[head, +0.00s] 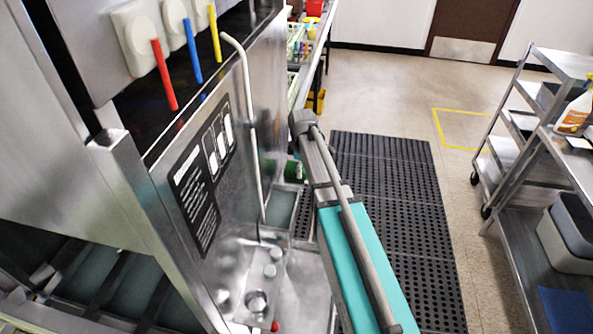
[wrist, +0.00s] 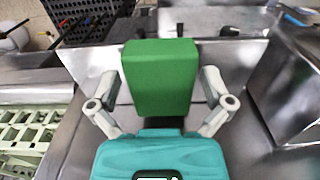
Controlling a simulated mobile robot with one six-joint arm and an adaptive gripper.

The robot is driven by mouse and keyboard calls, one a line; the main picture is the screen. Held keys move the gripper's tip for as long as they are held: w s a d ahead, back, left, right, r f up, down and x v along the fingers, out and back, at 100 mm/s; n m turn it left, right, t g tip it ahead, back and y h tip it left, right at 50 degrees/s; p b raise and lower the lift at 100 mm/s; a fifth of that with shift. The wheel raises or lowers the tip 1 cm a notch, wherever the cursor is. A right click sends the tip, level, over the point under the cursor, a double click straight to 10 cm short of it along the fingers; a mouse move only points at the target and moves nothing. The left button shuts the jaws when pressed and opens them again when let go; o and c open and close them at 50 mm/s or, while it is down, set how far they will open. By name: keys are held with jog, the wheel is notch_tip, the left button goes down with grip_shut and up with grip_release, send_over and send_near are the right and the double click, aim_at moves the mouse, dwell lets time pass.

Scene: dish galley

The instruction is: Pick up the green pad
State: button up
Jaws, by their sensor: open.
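The green pad (wrist: 160,75) is a thick upright block in the middle of the wrist view, standing before a metal wall. My gripper (wrist: 160,90) is open, with one grey finger on each side of the pad. In the picture a gap shows between each finger and the pad.
A pale green dish rack (wrist: 30,130) lies at left in the wrist view, and a steel box (wrist: 290,85) stands at right. In the head view, a steel dish machine (head: 205,165) fills the left. A black floor mat (head: 395,190) and steel cart (head: 510,150) are right.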

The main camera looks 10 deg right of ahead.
jog(key=c, duration=0.6)
jog(key=shift+r, duration=0.1)
notch_tip(320, 180, up, 3)
jog(key=p, duration=0.3)
jog(key=s+a+r+p, duration=0.2)
jog(key=s+r+p, duration=0.7)
jog(key=s, duration=0.4)
jog(key=shift+s+a+r+p, duration=0.35)
jog(key=shift+a+r+p, duration=0.05)
jog(key=shift+p, duration=0.1)
